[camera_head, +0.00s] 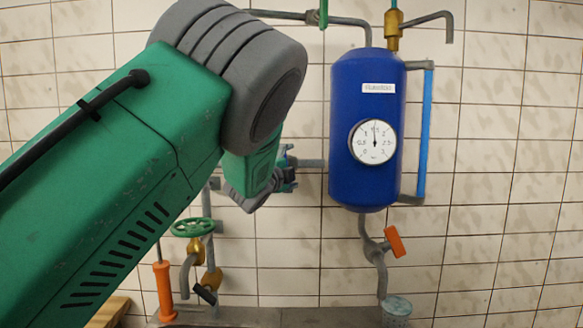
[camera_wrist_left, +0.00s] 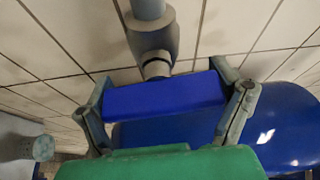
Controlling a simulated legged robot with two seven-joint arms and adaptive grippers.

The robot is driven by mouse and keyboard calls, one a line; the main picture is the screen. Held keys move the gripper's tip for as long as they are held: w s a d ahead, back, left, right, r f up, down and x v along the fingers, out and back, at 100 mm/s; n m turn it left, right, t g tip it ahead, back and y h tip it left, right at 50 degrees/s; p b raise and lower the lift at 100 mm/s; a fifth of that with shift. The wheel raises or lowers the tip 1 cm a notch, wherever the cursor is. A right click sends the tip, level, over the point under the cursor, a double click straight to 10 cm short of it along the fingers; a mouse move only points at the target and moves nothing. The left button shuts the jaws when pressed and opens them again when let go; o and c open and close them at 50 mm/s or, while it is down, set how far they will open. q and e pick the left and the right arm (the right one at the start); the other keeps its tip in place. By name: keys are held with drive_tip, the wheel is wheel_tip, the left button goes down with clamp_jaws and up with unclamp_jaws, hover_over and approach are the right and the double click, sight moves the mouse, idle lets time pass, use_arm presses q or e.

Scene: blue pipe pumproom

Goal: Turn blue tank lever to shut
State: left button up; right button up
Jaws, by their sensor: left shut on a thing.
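The blue tank (camera_head: 366,125) hangs on the tiled wall, with a round white gauge (camera_head: 373,141) on its front. It also shows at the right of the left wrist view (camera_wrist_left: 285,125). The blue lever (camera_wrist_left: 165,95) sits across the left wrist view, in front of a grey valve (camera_wrist_left: 152,40) on a pipe. My left gripper (camera_wrist_left: 163,108) has a finger at each end of the lever and is shut on it. In the head view my left gripper (camera_head: 287,174) is small, left of the tank, and mostly hidden behind my arm. My right gripper is not in view.
Below the tank is a valve with an orange lever (camera_head: 395,241) above a drain cup (camera_head: 397,308). A blue tube (camera_head: 425,135) runs right of the tank. A green handwheel (camera_head: 193,227) and an orange handle (camera_head: 163,290) stand at the lower left.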

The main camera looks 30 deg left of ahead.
use_arm(q)
drive_tip(key=shift+f+m+g, duration=0.3)
drive_tip(key=shift+f+m, duration=0.2)
drive_tip(key=shift+m, duration=0.1)
drive_tip(key=o, duration=1)
drive_tip(key=shift+r, duration=0.1)
drive_tip(key=shift+r, duration=0.1)
